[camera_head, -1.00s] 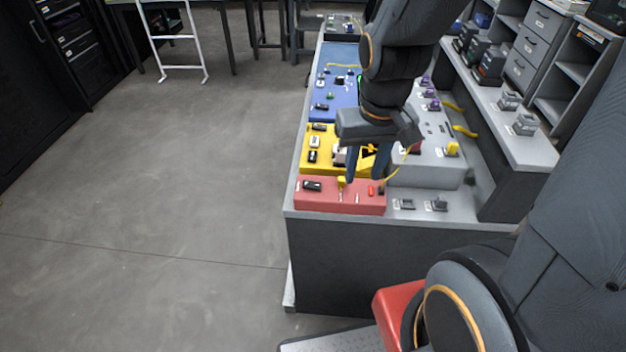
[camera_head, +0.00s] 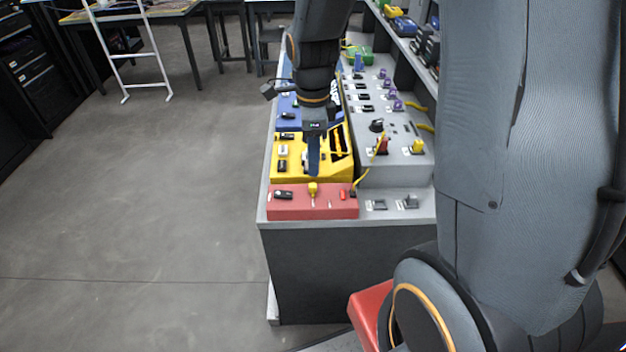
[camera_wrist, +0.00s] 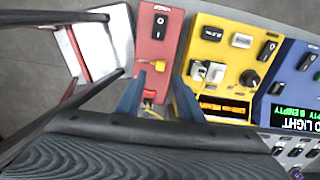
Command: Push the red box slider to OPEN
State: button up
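The red box (camera_head: 290,207) sits at the near end of the bench; it also shows in the wrist view (camera_wrist: 148,52). A yellow slider knob (camera_head: 312,187) stands up from its top, and the wrist view shows it (camera_wrist: 160,66) near the fingertips. My gripper (camera_head: 314,172) points down just beyond the knob in the head view, its fingers seen edge-on. In the wrist view my gripper (camera_wrist: 159,76) is open, with a blue finger to each side of the gap and nothing held. Contact with the knob cannot be told. The OPEN marking is not legible.
A black rocker switch (camera_head: 284,195) is left of the knob, and a small red part (camera_head: 342,195) is right. The yellow box (camera_head: 268,170) lies directly behind, the grey box (camera_head: 400,173) to the right. A yellow cable (camera_head: 362,178) runs close by. Floor left is clear.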

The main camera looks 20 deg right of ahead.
aim_at(313, 185)
jog(key=shift+f+p, duration=0.7)
jog(key=shift+f, duration=3.2)
grip_shut()
